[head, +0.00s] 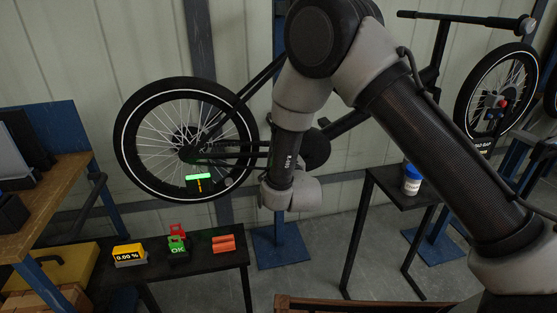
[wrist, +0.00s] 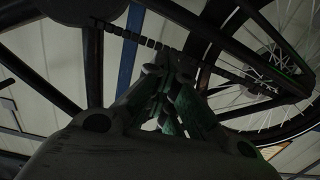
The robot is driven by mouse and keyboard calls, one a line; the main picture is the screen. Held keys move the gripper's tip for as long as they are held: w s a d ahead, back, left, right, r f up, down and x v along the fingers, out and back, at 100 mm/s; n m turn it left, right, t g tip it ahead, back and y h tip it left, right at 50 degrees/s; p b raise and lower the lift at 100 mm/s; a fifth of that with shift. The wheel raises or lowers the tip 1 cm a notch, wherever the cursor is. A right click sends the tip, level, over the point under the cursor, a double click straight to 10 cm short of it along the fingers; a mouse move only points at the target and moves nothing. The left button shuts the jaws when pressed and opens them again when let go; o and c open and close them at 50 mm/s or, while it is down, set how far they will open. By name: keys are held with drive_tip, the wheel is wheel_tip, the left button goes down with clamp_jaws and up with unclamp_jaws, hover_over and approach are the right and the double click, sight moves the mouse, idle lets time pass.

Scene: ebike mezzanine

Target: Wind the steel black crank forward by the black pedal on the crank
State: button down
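A bike hangs against the wall in the head view, with its rear wheel (head: 187,140) at left and a dark round drive housing (head: 315,149) partly behind my arm. The steel black crank and its black pedal cannot be made out; my wrist covers much of that area. In the wrist view my gripper (wrist: 168,95) reaches up toward the bike's chain (wrist: 215,68), its fingers close together. I cannot tell whether anything is between them. The rear wheel also shows at right in the wrist view (wrist: 285,65).
A green-lit indicator (head: 200,176) stands before the wheel. A black bench (head: 205,260) holds a yellow "0.00 %" display (head: 128,251), a green "OK" box (head: 177,247) and a red-orange block (head: 223,243). A small table (head: 405,194) bears a white, blue-lidded jar (head: 411,183).

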drive_tip(key=a+r, duration=0.2)
drive_tip(key=r, duration=0.4)
drive_tip(key=s+a+r, duration=0.1)
drive_tip(key=a+r, duration=0.1)
drive_tip(key=r, duration=0.4)
drive_tip(key=shift+s+a, duration=0.25)
drive_tip(key=shift+a, duration=0.05)
idle(0.7)
drive_tip(key=c, duration=1.7)
unclamp_jaws()
drive_tip(key=shift+f, duration=0.1)
